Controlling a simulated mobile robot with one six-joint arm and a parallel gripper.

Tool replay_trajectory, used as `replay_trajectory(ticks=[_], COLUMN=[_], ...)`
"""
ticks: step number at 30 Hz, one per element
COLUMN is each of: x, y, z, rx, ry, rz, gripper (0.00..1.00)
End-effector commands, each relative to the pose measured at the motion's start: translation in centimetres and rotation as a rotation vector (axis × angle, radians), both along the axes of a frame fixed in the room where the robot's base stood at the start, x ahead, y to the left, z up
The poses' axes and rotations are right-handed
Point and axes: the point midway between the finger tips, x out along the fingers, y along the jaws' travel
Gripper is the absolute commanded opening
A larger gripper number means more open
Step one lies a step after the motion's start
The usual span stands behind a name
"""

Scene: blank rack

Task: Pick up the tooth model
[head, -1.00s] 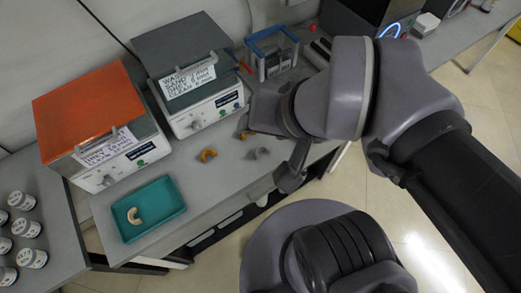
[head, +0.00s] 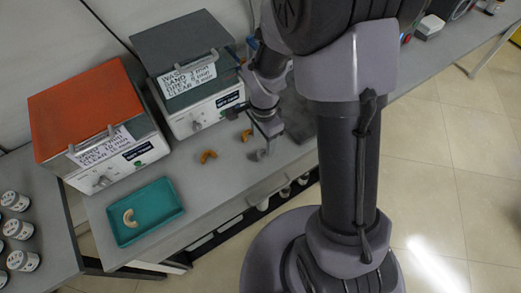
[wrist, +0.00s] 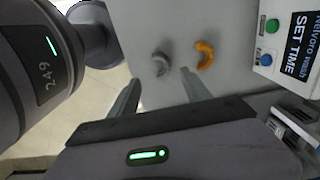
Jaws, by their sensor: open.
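Several arch-shaped tooth models are in view. A grey tooth model (head: 257,155) lies on the bench close to my gripper (head: 268,138). An orange tooth model (head: 208,156) lies to its left, and another orange model (head: 247,134) is behind, partly hidden by my arm. A cream tooth model (head: 129,217) lies in the teal tray (head: 165,220). In the wrist view the grey model (wrist: 160,64) shows ahead of my open, empty fingers, between their lines, with one orange model (wrist: 205,54) beside it on the right. My gripper touches none of them.
Two boxy machines, one with an orange lid (head: 80,105) and one with a grey lid (head: 180,45), stand along the back of the bench. Labelled jars (head: 18,229) stand on the left table. The bench (head: 225,185) is clear around the models at its front.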

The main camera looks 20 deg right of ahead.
Motion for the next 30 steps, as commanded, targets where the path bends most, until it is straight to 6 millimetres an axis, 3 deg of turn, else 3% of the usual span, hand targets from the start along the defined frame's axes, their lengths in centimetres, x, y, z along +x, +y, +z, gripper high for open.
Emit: replay_trajectory(ticks=[7,12,18,20,27,30], x=[0.2,0.3,0.4,0.4,0.4,0.4], y=[0.3,0.6,0.6,0.6,0.6,0.6], z=[-2.9,-6.4,-6.4,-6.3,-6.3,-6.3], rx=[0.000,0.000,0.000,0.000,0.000,0.000], ry=[0.000,0.003,-0.001,0.000,0.000,0.000], rz=[0.002,0.001,0.001,0.001,0.001,0.001], gripper=[0.56,0.56,0.56,0.48,0.01,0.00])
